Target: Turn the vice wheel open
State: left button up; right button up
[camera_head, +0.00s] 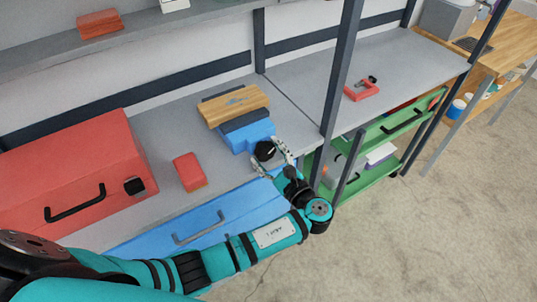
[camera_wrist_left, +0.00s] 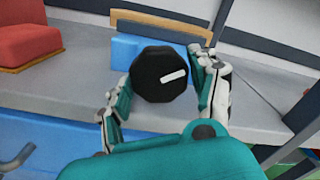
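The blue vice (camera_head: 247,135) sits on the grey shelf, with a wooden block (camera_head: 234,105) on its far side. Its round black wheel (camera_head: 265,151) faces my left gripper (camera_head: 272,161). In the left wrist view the wheel (camera_wrist_left: 160,75) has a white mark and lies between the two spread fingers of the gripper (camera_wrist_left: 157,98). A small gap shows at the right finger. Whether the left finger touches the wheel I cannot tell. My right gripper is in neither view.
A red box (camera_head: 189,171) and a large red toolbox (camera_head: 75,175) stand left of the vice. A dark shelf post (camera_head: 342,70) rises close to the right of my left gripper. A blue drawer front (camera_head: 205,225) lies below. A red clamp (camera_head: 362,90) is farther right.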

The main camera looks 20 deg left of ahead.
pick_arm(q)
jog(key=shift+o, duration=1.3)
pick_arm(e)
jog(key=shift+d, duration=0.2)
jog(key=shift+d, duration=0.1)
